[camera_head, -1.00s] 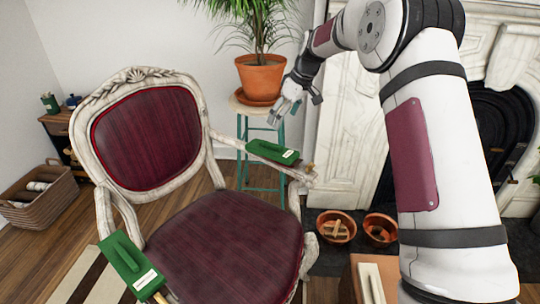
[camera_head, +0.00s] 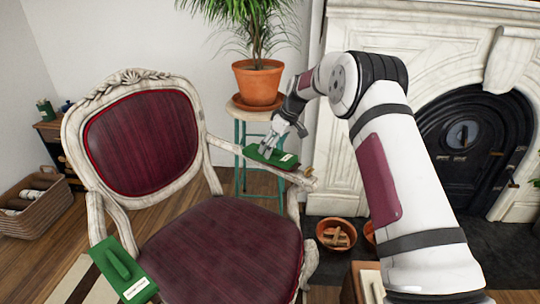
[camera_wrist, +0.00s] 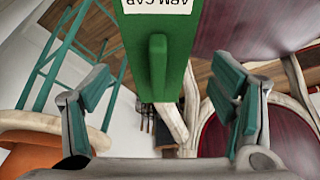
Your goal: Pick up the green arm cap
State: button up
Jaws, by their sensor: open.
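A green arm cap (camera_head: 281,164) with a raised grip bar and a white label lies on the chair's right armrest. In the wrist view the green arm cap (camera_wrist: 158,68) lies between my fingers, with "ARM CAP" upside down on its label. My gripper (camera_head: 267,147) is open at this cap, one finger to each side; the wrist view shows my gripper (camera_wrist: 163,88) with gaps beside the grip bar. I cannot tell whether a finger touches the cap. A second green cap (camera_head: 122,266) with a label lies on the left armrest.
The carved chair (camera_head: 215,235) has a dark red seat and back. A potted plant (camera_head: 257,82) stands on a teal-legged stool (camera_head: 240,150) close behind my gripper. A bowl (camera_head: 336,233) sits by the marble fireplace (camera_head: 440,50). A basket (camera_head: 35,215) is at left.

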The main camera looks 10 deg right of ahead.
jog(key=b+x, duration=0.1)
jog(key=x, duration=0.4)
jog(key=shift+d, duration=0.15)
jog(key=shift+c, duration=0.5)
jog(key=c, duration=1.3)
jog(key=shift+o, duration=0.2)
jog(key=shift+r, duration=0.15)
